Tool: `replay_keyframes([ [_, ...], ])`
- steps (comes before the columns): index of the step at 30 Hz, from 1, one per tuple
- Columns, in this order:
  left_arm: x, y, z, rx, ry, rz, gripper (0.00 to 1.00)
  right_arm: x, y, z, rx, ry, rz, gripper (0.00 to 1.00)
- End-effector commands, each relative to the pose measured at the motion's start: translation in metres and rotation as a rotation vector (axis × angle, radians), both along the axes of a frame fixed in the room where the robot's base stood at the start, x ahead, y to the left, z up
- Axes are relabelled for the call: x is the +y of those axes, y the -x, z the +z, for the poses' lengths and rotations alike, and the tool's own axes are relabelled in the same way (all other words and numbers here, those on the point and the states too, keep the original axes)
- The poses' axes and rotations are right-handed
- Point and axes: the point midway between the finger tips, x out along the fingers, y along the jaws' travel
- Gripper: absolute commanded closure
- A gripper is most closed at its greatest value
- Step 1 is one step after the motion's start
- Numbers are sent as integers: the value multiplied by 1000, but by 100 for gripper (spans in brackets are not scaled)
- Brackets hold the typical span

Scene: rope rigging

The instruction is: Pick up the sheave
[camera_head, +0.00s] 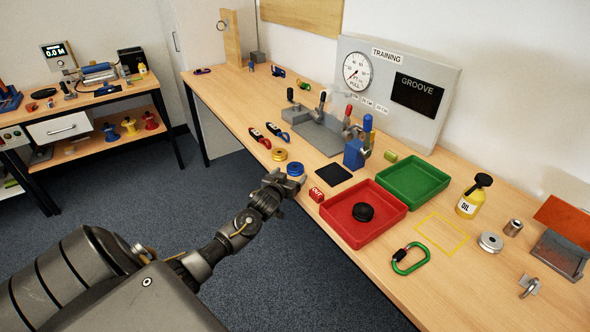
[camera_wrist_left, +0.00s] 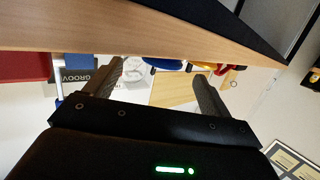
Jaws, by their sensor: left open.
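Several sheave-like wheels are on the long bench in the head view. A blue sheave (camera_head: 295,169) lies near the front edge, with a yellow sheave (camera_head: 279,155) just behind it to the left. A black sheave (camera_head: 363,211) lies in the red tray (camera_head: 337,230), and a silver wheel (camera_head: 490,242) lies farther right. My left gripper (camera_head: 285,182) is open at the bench's front edge, close to the blue sheave. In the left wrist view, nothing shows gripped between its fingers (camera_wrist_left: 158,82); blue and yellow edges show beyond them. My right gripper is not in view.
A red block (camera_head: 316,194) and a black pad (camera_head: 333,174) lie beside the blue sheave. A grey clamp fixture (camera_head: 318,136) stands behind. A green tray (camera_head: 413,183), a green carabiner (camera_head: 410,260) and an oil bottle (camera_head: 473,197) are to the right.

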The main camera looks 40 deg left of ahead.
Motion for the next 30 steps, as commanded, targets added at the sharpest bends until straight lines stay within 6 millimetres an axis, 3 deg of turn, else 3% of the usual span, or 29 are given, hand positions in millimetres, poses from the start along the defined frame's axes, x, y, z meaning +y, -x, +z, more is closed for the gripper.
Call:
replay_keyframes([
  [12, 18, -39, -11, 0, 1, 2, 17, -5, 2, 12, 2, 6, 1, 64],
  [23, 20, -45, -13, 0, 1, 1, 17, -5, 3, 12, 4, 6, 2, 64],
  [30, 20, -45, -13, 0, 1, 1, 49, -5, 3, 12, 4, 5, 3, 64],
])
